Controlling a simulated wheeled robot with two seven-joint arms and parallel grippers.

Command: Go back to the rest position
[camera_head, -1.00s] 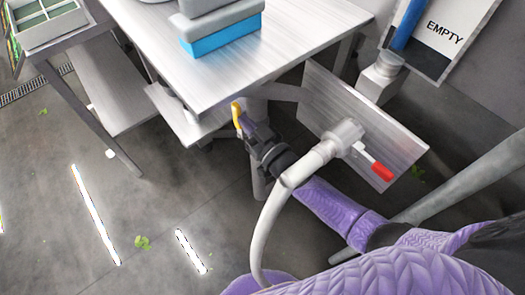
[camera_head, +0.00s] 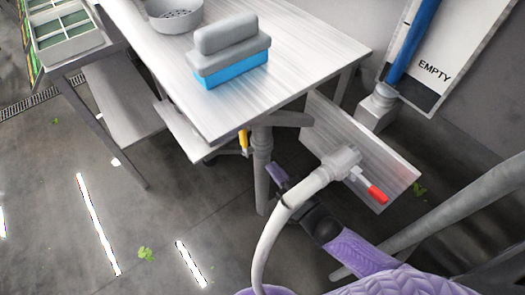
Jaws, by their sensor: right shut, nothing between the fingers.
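My right gripper (camera_head: 243,141) is low beside the front of the steel table (camera_head: 300,62), near its grey leg. Its yellow fingertips are together and nothing shows between them. The leg and table edge hide part of the gripper and wrist. My purple and black right arm reaches up to it from the lower right, partly behind a pale curved hose. My left gripper is out of view.
A grey and blue block (camera_head: 232,55) and a perforated bowl (camera_head: 173,14) stand on the table. A red-handled valve (camera_head: 376,193) sits before a metal plate (camera_head: 395,165), close to my right arm. A divided tray (camera_head: 68,46) is at upper left. Open floor lies lower left.

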